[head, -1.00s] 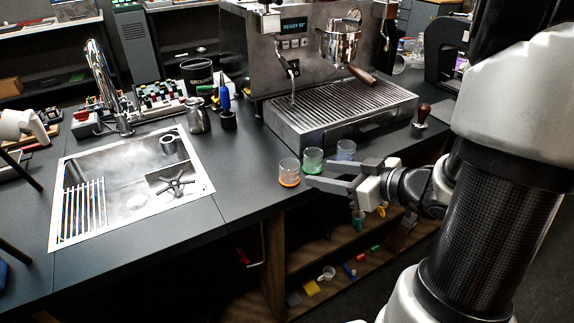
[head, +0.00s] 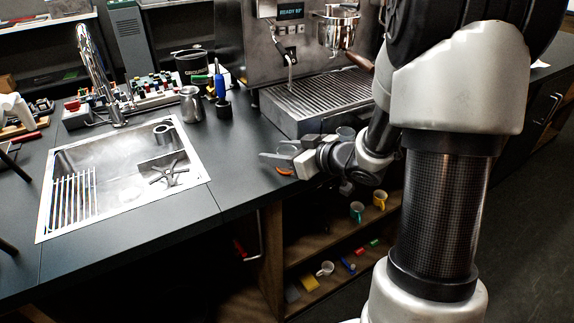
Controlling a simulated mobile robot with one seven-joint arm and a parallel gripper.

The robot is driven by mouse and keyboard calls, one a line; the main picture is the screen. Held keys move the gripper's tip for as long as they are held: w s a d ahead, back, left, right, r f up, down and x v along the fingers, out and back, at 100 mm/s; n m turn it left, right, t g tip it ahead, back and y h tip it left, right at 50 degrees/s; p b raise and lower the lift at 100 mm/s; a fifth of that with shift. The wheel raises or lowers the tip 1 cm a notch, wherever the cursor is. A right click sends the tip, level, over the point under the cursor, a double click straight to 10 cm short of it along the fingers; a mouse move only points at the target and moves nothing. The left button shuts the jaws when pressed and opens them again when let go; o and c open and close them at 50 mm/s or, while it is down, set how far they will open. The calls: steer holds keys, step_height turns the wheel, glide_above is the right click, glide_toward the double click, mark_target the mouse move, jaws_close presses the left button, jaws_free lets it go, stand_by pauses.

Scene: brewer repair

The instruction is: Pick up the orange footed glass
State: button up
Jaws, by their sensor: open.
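The orange footed glass (head: 284,171) stands near the front edge of the dark counter. Its orange foot shows just below my gripper's finger and its clear upper part is mostly covered. My gripper (head: 277,158) is open, its fingers pointing left at the height of the glass. The fingers overlap the glass in this view; I cannot tell whether they touch it or stand fully on both sides.
Another clear glass (head: 345,133) shows behind my wrist; the green-footed one is hidden. The espresso machine's drip tray (head: 318,102) stands behind. The sink (head: 128,178) is at left. A metal pitcher (head: 191,104) stands behind it. The counter between sink and gripper is clear.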

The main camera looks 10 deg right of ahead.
steer(key=shift+w+a+f, duration=0.25)
steer(key=shift+w+a, duration=0.05)
steer(key=shift+w, duration=0.1)
steer(key=c, duration=0.8)
